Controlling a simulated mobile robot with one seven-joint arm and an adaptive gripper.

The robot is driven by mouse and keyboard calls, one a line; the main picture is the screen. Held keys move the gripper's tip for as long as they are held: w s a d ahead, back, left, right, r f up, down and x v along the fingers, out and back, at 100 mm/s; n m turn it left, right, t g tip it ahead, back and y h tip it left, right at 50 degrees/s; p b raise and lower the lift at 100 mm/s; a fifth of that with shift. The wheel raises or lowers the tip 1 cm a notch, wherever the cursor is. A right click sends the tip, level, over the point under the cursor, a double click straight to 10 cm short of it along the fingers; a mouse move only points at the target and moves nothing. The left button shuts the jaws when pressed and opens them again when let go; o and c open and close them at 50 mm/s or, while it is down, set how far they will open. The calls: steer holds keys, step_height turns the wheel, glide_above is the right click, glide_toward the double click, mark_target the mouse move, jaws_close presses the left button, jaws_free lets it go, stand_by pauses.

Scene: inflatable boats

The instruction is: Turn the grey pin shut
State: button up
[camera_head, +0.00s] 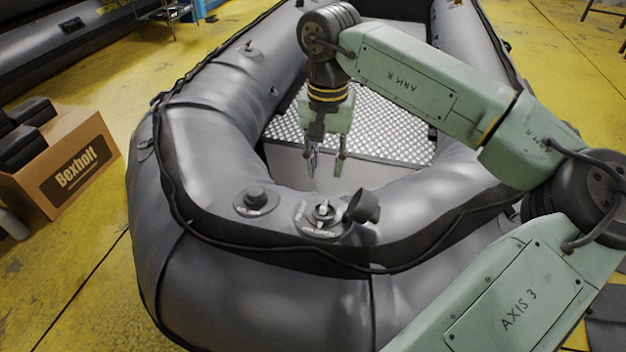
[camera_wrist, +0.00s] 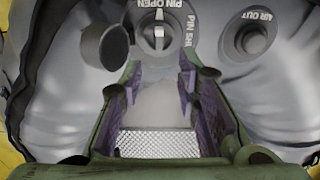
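The grey pin (camera_head: 323,212) sits in the middle of an uncapped round valve (camera_head: 318,228) on the grey boat's rounded end tube. In the wrist view the pin (camera_wrist: 159,30) is at the top, under the words PIN OPEN, and its pale mark points toward them. PIN SHUT is printed to its right. A dark open cap (camera_head: 363,206) tilts up beside the valve; it also shows in the wrist view (camera_wrist: 104,45). My gripper (camera_head: 325,173) points down, open and empty, over the boat's inside, just beyond the valve and apart from it.
A second, capped valve (camera_head: 256,199) marked AIR OUT (camera_wrist: 250,38) stands beside the first. A dark cord (camera_head: 300,262) runs along the tube. A metal tread floor (camera_head: 390,125) lies inside the boat. A cardboard box (camera_head: 65,170) stands on the yellow floor at left.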

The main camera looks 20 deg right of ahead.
mark_target(324, 204)
steer(key=f, duration=1)
steer(key=shift+s+f, duration=0.2)
steer(key=shift+f, duration=0.15)
steer(key=shift+c, duration=0.2)
jaws_close()
